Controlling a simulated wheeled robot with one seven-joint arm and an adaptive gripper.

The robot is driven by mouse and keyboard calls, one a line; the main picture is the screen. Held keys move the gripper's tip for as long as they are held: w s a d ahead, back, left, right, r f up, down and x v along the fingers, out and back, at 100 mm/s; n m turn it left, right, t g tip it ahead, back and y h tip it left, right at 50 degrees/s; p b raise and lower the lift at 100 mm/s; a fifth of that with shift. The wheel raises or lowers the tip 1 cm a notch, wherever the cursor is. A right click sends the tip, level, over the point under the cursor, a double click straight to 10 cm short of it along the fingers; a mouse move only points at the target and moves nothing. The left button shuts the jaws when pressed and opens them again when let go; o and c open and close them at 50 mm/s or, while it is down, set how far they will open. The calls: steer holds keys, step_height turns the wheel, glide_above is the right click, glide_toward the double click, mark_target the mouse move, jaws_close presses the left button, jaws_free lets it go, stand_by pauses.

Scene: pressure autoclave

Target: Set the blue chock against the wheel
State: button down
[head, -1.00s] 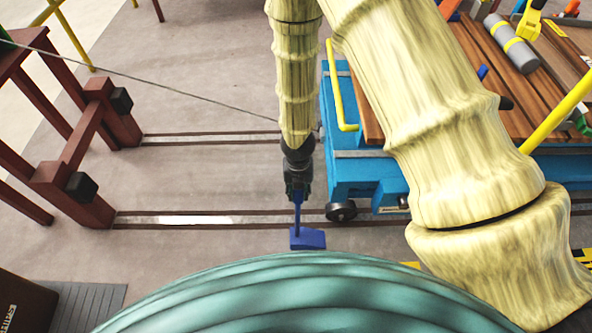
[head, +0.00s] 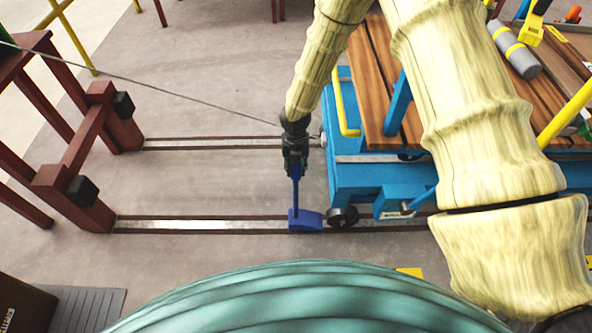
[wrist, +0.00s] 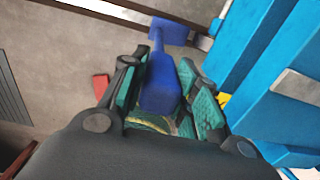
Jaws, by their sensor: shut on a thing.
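The blue chock (head: 306,220) is a dark blue wedge with an upright handle. My gripper (head: 295,172) is shut on the handle from above. In the head view the wedge is over the near rail, just left of the cart's black wheel (head: 343,217), with its thin end toward the wheel. Whether it touches the wheel or rests on the rail I cannot tell. In the wrist view the chock's handle (wrist: 161,85) sits between the green finger pads, and the wedge lies beyond it. The wheel is not clear there.
The blue cart (head: 360,185) with a wooden deck stands on two rails (head: 190,225) at the right. A dark red buffer frame (head: 75,180) with black stops stands at the left. A thin cable (head: 150,83) runs across the scene. The floor between buffer and cart is clear.

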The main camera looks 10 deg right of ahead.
steer(key=shift+w+f, duration=0.1)
steer(key=shift+w, duration=0.45)
steer(key=shift+f+b, duration=0.4)
steer(key=shift+f, duration=1.3)
steer(key=c, duration=1.1)
jaws_free()
steer(key=shift+s, duration=0.1)
